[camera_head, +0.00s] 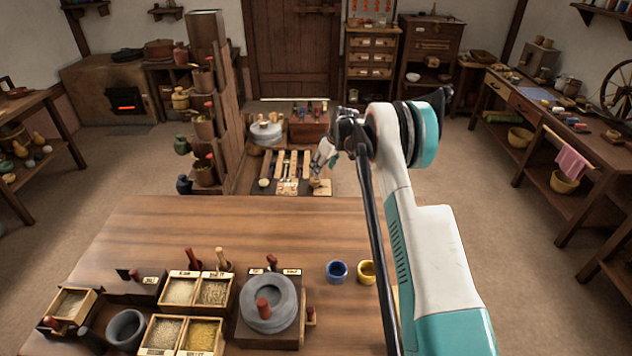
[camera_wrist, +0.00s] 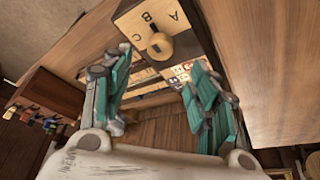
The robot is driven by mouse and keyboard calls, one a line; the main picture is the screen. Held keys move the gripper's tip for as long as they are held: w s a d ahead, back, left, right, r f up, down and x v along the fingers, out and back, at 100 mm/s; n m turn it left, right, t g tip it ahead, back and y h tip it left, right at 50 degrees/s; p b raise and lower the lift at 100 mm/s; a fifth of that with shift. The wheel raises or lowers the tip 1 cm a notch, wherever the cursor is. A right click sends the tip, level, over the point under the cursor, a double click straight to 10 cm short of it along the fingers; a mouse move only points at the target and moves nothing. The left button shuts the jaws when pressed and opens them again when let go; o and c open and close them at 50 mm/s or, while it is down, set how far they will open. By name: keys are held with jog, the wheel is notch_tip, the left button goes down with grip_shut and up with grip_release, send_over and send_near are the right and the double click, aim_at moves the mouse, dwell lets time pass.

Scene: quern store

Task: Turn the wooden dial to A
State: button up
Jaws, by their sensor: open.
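The wooden dial (camera_wrist: 159,46) is a round, light-brown knob on a pale wooden plate (camera_wrist: 188,41) marked A, B and C. In the wrist view it sits near the top, just beyond my fingertips. In the head view the dial (camera_head: 318,183) is small, at the right end of a low board behind the table. My gripper (camera_wrist: 157,62) is open and empty, its two teal fingers spread to either side below the dial, apart from it. In the head view my gripper (camera_head: 326,156) hangs just above the dial.
The dial's board also carries pale wooden strips (camera_head: 293,164) and a lettered panel (camera_head: 287,187) left of the dial. A tall stepped shelf with pots (camera_head: 203,125) stands to the left. The large table (camera_head: 200,225) in front holds a quern (camera_head: 268,303) and grain boxes.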

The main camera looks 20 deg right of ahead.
aim_at(316, 179)
jog(key=b+x, duration=0.2)
jog(key=x, duration=0.7)
jog(key=c, duration=1.1)
